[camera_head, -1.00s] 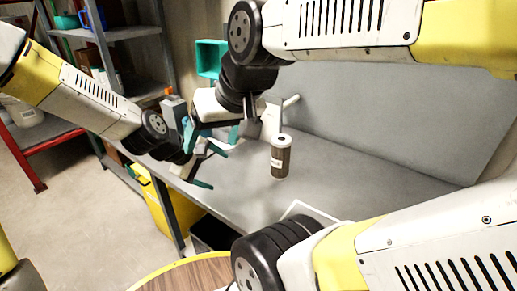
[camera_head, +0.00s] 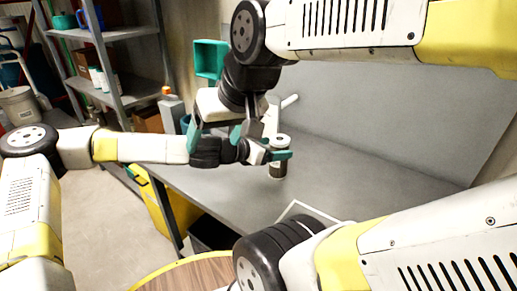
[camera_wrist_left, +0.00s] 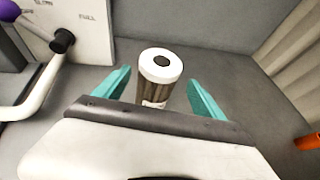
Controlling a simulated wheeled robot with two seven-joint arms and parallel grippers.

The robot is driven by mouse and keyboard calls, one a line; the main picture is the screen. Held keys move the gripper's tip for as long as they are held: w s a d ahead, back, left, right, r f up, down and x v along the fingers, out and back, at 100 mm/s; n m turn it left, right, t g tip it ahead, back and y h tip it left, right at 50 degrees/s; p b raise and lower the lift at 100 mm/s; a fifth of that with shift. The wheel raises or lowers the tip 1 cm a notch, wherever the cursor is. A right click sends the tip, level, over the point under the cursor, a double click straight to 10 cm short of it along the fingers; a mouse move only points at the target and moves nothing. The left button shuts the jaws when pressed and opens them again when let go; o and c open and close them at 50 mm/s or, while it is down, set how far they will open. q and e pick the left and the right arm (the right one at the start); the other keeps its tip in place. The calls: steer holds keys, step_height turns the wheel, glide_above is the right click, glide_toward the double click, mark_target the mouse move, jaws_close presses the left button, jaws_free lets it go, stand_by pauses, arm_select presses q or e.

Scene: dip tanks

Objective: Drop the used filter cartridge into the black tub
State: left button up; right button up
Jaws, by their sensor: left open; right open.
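The used filter cartridge (camera_head: 278,171), a brown pleated cylinder with a white cap, stands upright on the grey bench (camera_head: 345,185). My left gripper (camera_head: 284,155) is at the cartridge, open. In the left wrist view, the cartridge (camera_wrist_left: 158,88) stands between the two spread teal fingers of the left gripper (camera_wrist_left: 158,79), and I see a gap on each side. My right gripper (camera_head: 215,137) is open and empty to the left, above the bench. A black tub (camera_head: 207,236) sits low in front of the bench, partly hidden by my arm and the round table.
A yellow bin (camera_head: 172,213) stands beside the black tub. A round wood-topped table (camera_head: 190,276) is at the bottom. Shelves (camera_head: 122,85) stand at the back left. A teal box (camera_head: 209,58) is behind my right gripper. The bench's right part is largely clear.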

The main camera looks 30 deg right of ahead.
arm_select(q)
steer(key=x, duration=0.6)
steer(key=shift+w+f, duration=0.2)
steer(key=shift+f, duration=0.1)
steer(key=shift+c, duration=0.2)
jaws_close()
